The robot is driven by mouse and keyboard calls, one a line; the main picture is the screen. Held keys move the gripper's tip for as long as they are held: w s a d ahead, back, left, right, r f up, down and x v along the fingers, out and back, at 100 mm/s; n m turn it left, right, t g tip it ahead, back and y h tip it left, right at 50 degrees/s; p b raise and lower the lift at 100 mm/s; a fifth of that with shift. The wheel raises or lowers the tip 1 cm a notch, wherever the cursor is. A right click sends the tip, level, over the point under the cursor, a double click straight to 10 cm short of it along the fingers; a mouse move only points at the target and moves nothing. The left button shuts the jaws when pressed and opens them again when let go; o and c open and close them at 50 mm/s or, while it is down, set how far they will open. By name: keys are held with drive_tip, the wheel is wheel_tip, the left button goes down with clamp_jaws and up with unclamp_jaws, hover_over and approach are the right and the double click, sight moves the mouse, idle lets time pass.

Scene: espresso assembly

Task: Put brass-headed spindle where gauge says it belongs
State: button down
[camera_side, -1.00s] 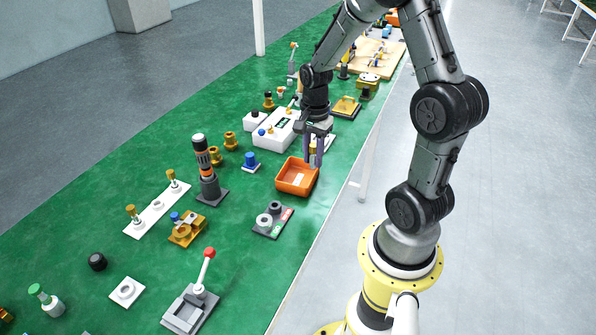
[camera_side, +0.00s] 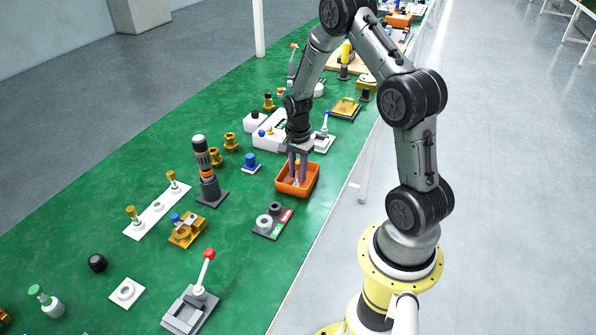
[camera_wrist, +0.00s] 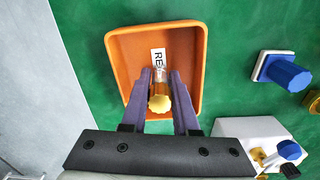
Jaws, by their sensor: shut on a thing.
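My gripper (camera_wrist: 160,88) is shut on the brass-headed spindle, whose yellow head (camera_wrist: 159,103) faces the wrist camera. The spindle's shaft points down into the orange tray (camera_wrist: 118,65). In the side view, my gripper (camera_side: 298,182) reaches down inside the orange tray (camera_side: 313,187). Whether the spindle touches the tray floor cannot be told. A white label with dark letters starting "RE" (camera_wrist: 158,57) lies in the tray. A plate with two grey rings and green and red marks (camera_side: 272,222) is in front; I cannot tell if it is the gauge.
A white box (camera_side: 262,138) stands behind the tray, partly hidden by my arm. A blue knob (camera_side: 251,162) is left of the tray. A white strip (camera_side: 150,220) holds two brass-headed pieces. A dark column (camera_side: 206,165) stands farther left. Green mat is free between them.

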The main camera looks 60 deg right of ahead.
sight(298, 162)
drive_tip(key=shift+f, duration=0.1)
drive_tip(key=c, duration=0.7)
unclamp_jaws()
wheel_tip(298, 162, up, 12)
drive_tip(key=shift+r, duration=0.1)
drive_tip(key=s+a+r+n+t, duration=0.2)
drive_tip(key=s+a+r+n, duration=0.2)
drive_tip(key=a+r+n, duration=0.65)
drive_tip(key=s+a+r+n+t, duration=0.1)
drive_tip(key=s+a+n, duration=0.2)
drive_tip(key=s, duration=0.1)
drive_tip(key=s+a+r+n+t, duration=0.1)
drive_tip(key=s+a+r+n, duration=0.1)
drive_tip(key=s+a+n, duration=0.1)
drive_tip(key=s+a+r+n+t, duration=0.1)
drive_tip(key=s+a+r+n, duration=0.1)
drive_tip(key=s+a+n, duration=0.1)
drive_tip(key=shift+s+a+r+t, duration=0.15)
drive_tip(key=shift+s+a, duration=0.1)
drive_tip(key=shift+s, duration=0.3)
drive_tip(key=shift+s+a+f+t, duration=0.15)
drive_tip(key=shift+s+a, duration=0.1)
drive_tip(key=shift+s, duration=0.3)
